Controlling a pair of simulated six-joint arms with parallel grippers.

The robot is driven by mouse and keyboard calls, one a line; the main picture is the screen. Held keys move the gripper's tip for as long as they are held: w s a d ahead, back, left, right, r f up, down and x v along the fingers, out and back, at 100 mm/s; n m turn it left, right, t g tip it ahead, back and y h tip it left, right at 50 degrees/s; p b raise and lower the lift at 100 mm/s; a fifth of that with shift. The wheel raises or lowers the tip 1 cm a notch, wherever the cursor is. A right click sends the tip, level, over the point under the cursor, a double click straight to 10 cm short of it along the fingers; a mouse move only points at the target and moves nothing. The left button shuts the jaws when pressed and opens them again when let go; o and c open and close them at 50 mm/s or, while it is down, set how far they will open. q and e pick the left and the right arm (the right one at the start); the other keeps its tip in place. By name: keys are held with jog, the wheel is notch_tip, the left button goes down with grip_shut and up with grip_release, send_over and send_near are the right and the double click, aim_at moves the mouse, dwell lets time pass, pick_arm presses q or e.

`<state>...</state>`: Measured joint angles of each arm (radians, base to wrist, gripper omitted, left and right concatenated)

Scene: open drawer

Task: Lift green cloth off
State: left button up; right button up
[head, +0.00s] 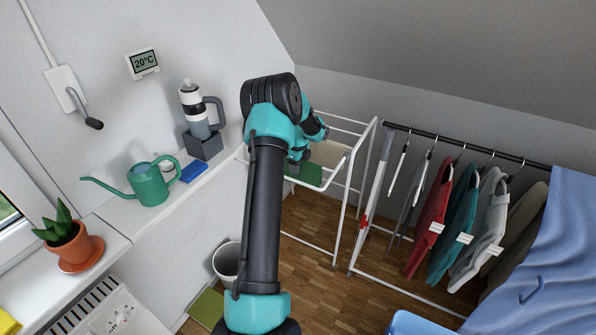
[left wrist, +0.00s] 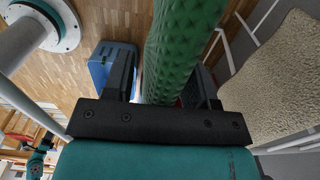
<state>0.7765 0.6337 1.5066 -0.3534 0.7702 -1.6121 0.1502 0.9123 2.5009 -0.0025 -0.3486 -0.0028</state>
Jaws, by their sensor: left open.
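The green cloth (head: 308,174) hangs over a bar of the white drying rack (head: 366,148), partly hidden behind my left arm in the head view. In the left wrist view the textured green cloth (left wrist: 182,42) runs as a long strip between the two dark fingers of my left gripper (left wrist: 163,78). The fingers stand apart on either side of it, so the gripper is open around the cloth. I cannot tell whether either finger touches it. In the head view the fingertips are hidden. My right gripper does not show.
A beige cloth (left wrist: 270,75) hangs on the rack close beside the green one. A rail (head: 450,140) with several garments stands to the right. A watering can (head: 150,184) and a bottle (head: 196,112) stand on the left ledge. A bin (head: 226,262) stands on the floor.

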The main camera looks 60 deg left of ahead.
pick_arm(q)
jog(key=shift+c, duration=0.5)
grip_shut()
jog(key=shift+r, duration=0.1)
notch_tip(320, 180, up, 18)
dwell(0.4)
dwell(0.4)
